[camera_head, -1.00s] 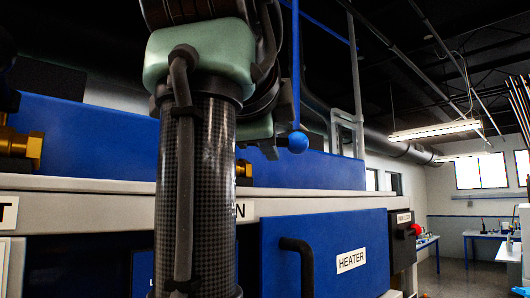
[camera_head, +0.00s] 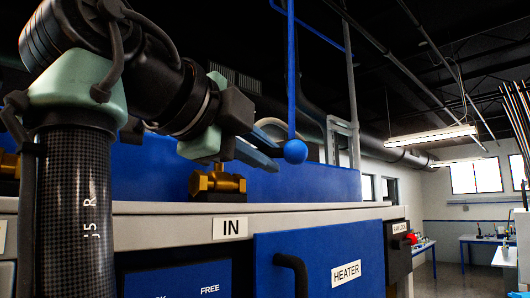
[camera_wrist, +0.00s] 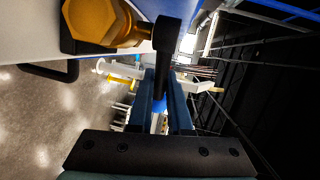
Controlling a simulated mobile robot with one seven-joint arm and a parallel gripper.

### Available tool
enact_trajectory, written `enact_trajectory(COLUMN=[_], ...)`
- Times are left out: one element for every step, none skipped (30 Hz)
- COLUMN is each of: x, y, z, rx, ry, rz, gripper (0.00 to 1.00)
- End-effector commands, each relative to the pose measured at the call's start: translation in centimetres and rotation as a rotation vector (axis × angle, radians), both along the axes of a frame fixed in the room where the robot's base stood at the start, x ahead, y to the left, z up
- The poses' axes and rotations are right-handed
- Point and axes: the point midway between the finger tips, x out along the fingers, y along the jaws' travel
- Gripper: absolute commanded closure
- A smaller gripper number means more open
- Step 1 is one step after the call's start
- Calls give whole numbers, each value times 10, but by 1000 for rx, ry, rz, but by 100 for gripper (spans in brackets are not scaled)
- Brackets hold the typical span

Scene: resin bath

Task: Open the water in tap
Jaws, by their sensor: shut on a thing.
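The water in tap is a brass valve (camera_head: 217,183) on top of the cabinet, above a white "IN" label (camera_head: 230,228). Its brass body also shows large at the upper left of the wrist view (camera_wrist: 95,20). A black lever handle (camera_wrist: 167,38) stands out beside the brass body and runs down between my fingers in the wrist view. My gripper (camera_head: 272,160) has blue fingers and is beside the valve, to its right in the head view. In the wrist view my gripper (camera_wrist: 163,88) is shut on the black handle. The handle is hard to make out in the head view.
A blue heater panel (camera_head: 322,265) with a black pull handle (camera_head: 292,270) is below right. Tables (camera_head: 482,240) stand farther back, with open floor before them.

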Motion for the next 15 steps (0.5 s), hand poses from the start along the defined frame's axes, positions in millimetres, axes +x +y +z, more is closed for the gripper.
enact_trajectory(x=[0,0,0,0,0,0,0,0,0,0,0,0,0,0,0], y=[0,0,0,0,0,0,0,0,0,0,0,0,0,0,0], z=[-1,-1,-1,-1,-1,-1,-1,-1,-1,-1,-1,0,0,0,0], rx=[1,0,0,0,1,0,0,1,1,1,1,1,1,1,1], ry=[2,2,2,2,2,2,2,2,2,1,1,1,1,1,1], rz=[-1,-1,0,0,0,0,0,0,0,1,1,1,1,1,1], gripper=[100,100,100,100,100,81,76,71,63,58,53,53,53,53,53])
